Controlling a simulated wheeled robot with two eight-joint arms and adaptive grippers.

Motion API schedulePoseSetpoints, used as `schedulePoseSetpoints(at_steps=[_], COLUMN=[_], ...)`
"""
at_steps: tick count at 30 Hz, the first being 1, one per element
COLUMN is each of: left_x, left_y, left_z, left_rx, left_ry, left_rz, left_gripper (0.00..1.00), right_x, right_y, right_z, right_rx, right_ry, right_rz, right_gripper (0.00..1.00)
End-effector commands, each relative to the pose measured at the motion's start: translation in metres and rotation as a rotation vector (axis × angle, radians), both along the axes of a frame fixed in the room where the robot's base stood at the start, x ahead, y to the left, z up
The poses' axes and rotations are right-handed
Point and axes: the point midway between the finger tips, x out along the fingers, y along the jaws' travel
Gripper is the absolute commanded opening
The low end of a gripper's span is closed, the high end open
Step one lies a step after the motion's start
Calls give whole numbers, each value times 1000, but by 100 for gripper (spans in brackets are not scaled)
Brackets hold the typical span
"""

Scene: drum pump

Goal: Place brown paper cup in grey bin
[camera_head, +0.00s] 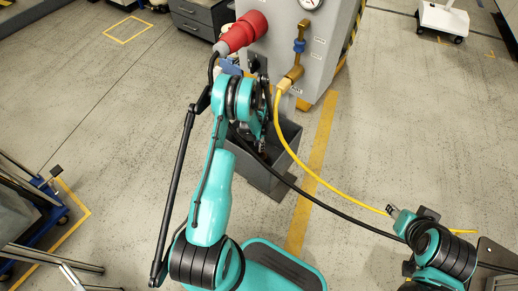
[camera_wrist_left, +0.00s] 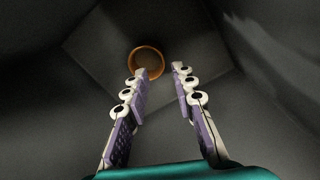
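The grey bin (camera_head: 283,183) stands on the floor in front of the grey machine. My left gripper (camera_wrist_left: 160,72) points down into the bin, its two fingers apart with nothing between them. In the head view my left arm covers most of this gripper and part of the bin's opening. The brown paper cup (camera_wrist_left: 146,63) shows as a brown round rim on the bin floor, beyond the fingertips and partly behind the left finger. The cup is not visible in the head view. My right gripper (camera_head: 392,211) is small at the lower right, away from the bin.
The grey machine (camera_head: 292,50) carries a red plug (camera_head: 242,32) and a gauge (camera_head: 311,3). A yellow hose (camera_head: 306,170) and a black cable (camera_head: 322,203) run past the bin to the right. A blue-wheeled cart (camera_head: 40,200) stands at left.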

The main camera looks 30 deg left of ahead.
Motion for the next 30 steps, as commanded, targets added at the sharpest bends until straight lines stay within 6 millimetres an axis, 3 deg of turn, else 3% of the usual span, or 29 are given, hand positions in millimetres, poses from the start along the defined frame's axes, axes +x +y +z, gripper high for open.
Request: schedulePoseSetpoints(at_steps=[1, 3, 9, 30], left_x=[0, 1, 1, 2], left_y=[0, 1, 2, 2], left_z=[16, 29, 52, 56], left_rx=[0, 0, 0, 0], left_ry=[0, 0, 0, 0], left_rz=[0, 0, 0, 0], left_gripper=[26, 26, 26, 26], right_x=[0, 0, 0, 0], right_y=[0, 0, 0, 0], right_z=[8, 12, 19, 19], right_rx=[0, 0, 0, 0], right_ry=[0, 0, 0, 0], right_rz=[0, 0, 0, 0], right_gripper=[40, 40, 40, 40])
